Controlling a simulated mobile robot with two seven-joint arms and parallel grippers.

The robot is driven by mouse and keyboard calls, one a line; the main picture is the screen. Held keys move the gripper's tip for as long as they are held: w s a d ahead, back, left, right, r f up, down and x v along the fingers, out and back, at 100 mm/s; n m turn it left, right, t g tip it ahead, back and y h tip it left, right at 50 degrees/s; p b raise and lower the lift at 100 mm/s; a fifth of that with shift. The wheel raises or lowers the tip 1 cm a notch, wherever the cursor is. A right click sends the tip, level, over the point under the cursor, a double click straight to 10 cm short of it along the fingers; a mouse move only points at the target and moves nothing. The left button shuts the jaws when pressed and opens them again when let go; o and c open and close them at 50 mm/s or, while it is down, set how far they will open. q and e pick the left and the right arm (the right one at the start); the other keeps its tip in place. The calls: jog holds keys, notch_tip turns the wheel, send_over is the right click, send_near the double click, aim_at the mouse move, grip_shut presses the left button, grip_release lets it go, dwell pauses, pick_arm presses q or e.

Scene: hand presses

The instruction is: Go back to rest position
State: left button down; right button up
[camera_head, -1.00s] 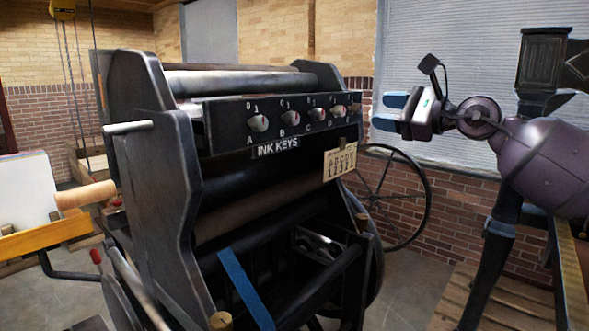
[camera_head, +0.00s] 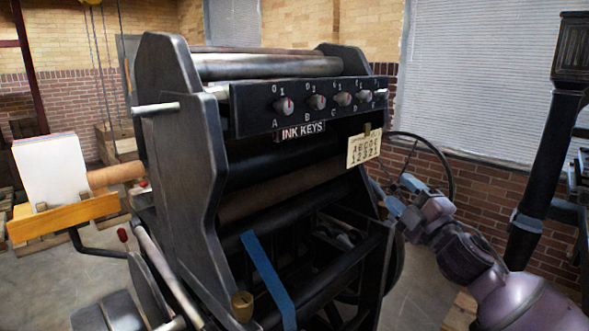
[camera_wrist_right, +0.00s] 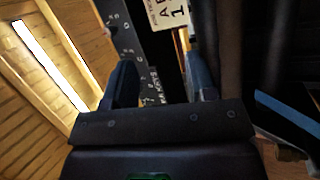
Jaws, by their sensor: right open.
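My right gripper (camera_head: 402,198) is at the right side of the black press (camera_head: 195,190), level with its lower frame and below the letter card (camera_head: 364,148). In the right wrist view its two blue-black fingers (camera_wrist_right: 160,85) stand apart with nothing between them. The ink key panel (camera_head: 310,102) and the card (camera_wrist_right: 168,12) show beyond the fingers there. From the head view I cannot tell whether the gripper touches the press. My left gripper is not in view.
A large hand wheel (camera_head: 430,150) stands behind my right gripper. A blue strap (camera_head: 266,278) hangs on the press front. A wooden tray (camera_head: 65,217) with a paper stack (camera_head: 52,170) is at the left. Another dark machine (camera_head: 535,190) stands at the right.

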jog(key=s+d+f+m+g+h, duration=0.15)
jog(key=s+f+m, duration=0.25)
jog(key=f, duration=0.4)
jog(key=s+f+m+g+h, duration=0.1)
jog(key=s+f+m+h, duration=0.25)
jog(key=f, duration=0.45)
jog(key=s+d+f+m+g+h, duration=0.1)
jog(key=s+f+m, duration=0.35)
jog(key=f, duration=0.35)
jog(key=s+d+f+m+g+h, duration=0.1)
jog(key=s+f+m+g, duration=0.1)
jog(key=s+f, duration=0.7)
jog(key=s+d+f+m+g+h, duration=0.2)
jog(key=s+f+m, duration=0.3)
jog(key=s+f, duration=0.5)
jog(key=s+g, duration=0.1)
jog(key=s, duration=0.4)
jog(key=shift+d+g, duration=0.1)
jog(key=shift+g, duration=0.15)
